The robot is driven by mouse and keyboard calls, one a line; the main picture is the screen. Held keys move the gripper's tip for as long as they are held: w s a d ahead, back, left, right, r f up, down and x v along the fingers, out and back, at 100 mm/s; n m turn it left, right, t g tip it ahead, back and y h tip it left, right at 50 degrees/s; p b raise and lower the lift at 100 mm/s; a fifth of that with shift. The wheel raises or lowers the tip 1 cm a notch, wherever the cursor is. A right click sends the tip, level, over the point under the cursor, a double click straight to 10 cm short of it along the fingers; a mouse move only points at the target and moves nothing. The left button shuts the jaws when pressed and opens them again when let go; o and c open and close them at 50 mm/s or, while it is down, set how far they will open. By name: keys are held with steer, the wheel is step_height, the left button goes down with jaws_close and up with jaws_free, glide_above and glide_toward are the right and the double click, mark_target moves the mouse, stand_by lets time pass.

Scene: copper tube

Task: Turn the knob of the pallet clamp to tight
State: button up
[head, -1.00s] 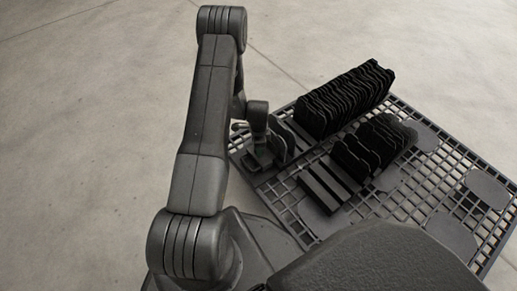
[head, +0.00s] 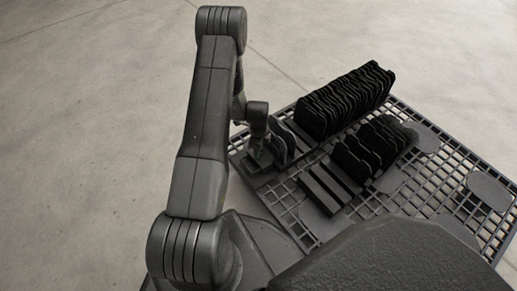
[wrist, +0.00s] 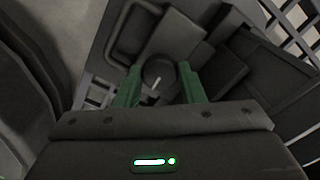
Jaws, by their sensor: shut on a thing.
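The clamp's knob (wrist: 158,72) is a dark round knob with a short white mark, seen in the wrist view. The mark stands nearly upright in the picture, leaning slightly right. My gripper (wrist: 159,80) has its green fingers on the knob's two sides and is shut on it. The dark clamp body (wrist: 178,38) lies around and beyond the knob. In the head view my gripper (head: 257,150) is down at the near left corner of the pallet (head: 275,193). The knob is hidden there, and any tight marking cannot be made out.
A long row of black plates (head: 345,100) and a shorter row (head: 371,145) stand on the pallet, close to the right of my gripper. Flat black bars (head: 326,188) lie nearer. Open grid shows on the pallet's right side. The concrete floor (head: 90,130) is clear on the left.

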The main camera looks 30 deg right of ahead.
steer(key=o, duration=1)
step_height(320, 180, up, 14)
steer(key=p, duration=0.4)
steer(key=shift+f+p, duration=0.1)
steer(key=shift+p, duration=0.2)
